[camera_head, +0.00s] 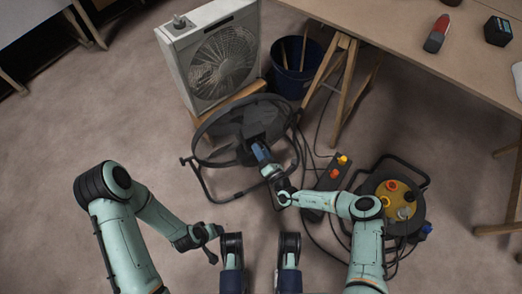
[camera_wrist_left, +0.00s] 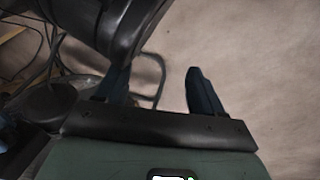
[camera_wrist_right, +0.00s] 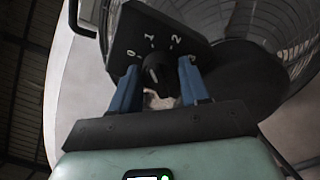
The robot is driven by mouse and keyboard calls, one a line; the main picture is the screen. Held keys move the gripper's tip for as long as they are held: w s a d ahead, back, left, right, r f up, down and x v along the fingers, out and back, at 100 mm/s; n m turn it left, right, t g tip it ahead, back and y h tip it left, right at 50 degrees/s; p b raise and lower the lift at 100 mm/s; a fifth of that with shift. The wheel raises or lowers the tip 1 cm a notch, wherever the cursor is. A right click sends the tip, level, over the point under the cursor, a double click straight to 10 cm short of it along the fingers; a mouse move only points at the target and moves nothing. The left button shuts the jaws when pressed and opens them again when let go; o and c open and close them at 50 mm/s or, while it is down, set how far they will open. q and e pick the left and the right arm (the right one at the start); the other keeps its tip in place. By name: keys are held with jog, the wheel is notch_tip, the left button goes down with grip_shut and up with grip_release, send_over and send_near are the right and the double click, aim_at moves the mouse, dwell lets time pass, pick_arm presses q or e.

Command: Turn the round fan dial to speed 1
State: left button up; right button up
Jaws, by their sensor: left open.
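The round fan dial (camera_wrist_right: 156,70) is a black knob on a dark panel (camera_wrist_right: 150,32) with white marks 0, 1 and 2 in the right wrist view. I cannot tell surely which mark it points to. It belongs to the black round floor fan (camera_head: 205,128), which is tilted back on its stand. My right gripper (camera_head: 260,152) hides the dial in the head view. In the right wrist view its blue fingers (camera_wrist_right: 160,78) stand close on both sides of the knob, shut on it. My left gripper (camera_head: 217,244) is open and empty, low and away from the fan.
A white box fan (camera_head: 215,58) stands on a wooden stool behind the floor fan. A dark blue bucket (camera_head: 292,75) is beside it. A cable reel (camera_head: 402,207) and a power strip (camera_head: 325,185) lie at right, with loose cables. The floor at left is clear.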

jog(key=o, duration=0.3)
pick_arm(q)
jog(key=shift+h, duration=0.3)
jog(key=r+p, duration=0.1)
jog(key=s+d+r+p, duration=0.1)
jog(key=r, duration=0.1)
jog(key=d+r+p, duration=0.1)
jog(key=r, duration=0.1)
jog(key=shift+s+d+p, duration=0.2)
jog(key=shift+p, duration=0.1)
pick_arm(e)
jog(key=v, duration=1.3)
jog(key=shift+s, duration=0.15)
pick_arm(q)
jog(key=shift+m, duration=0.3)
